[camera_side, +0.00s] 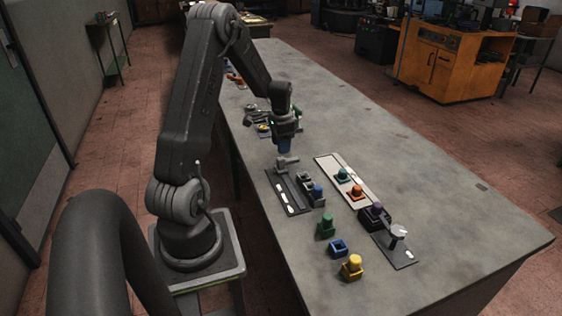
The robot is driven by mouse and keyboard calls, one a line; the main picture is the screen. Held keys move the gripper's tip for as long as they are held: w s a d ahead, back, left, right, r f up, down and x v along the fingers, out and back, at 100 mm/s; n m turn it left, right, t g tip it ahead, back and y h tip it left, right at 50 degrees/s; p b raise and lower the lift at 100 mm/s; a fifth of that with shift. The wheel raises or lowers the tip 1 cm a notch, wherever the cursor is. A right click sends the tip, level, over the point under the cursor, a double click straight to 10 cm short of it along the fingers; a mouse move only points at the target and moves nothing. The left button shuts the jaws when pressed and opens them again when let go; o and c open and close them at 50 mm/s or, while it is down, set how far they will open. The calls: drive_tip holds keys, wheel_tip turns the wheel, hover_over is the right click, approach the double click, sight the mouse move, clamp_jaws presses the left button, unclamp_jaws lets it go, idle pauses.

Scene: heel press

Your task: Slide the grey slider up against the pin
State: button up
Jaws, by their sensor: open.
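My gripper (285,152) is at the end of the arm, pointing down over the far end of a dark plate (287,188) with white marks. A grey piece (288,164), which looks like the grey slider, sits right under the gripper at that end; I cannot tell whether they touch. The fingers are open but small and partly merged with the grey piece. The pin cannot be made out for certain; a grey upright post with a pale top (397,232) stands on another dark plate (403,254) at the near right.
Beside the first plate are a grey block (305,179) and a blue peg (318,191). A pale strip (329,163) carries teal (343,174) and orange (357,191) pieces. Green (326,226), blue (338,247) and yellow (352,267) pieces stand nearer. The table's right side is clear.

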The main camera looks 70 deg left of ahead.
sight(281, 158)
wheel_tip(281, 158, down, 7)
idle(0.3)
drive_tip(key=shift+c, duration=0.4)
clamp_jaws()
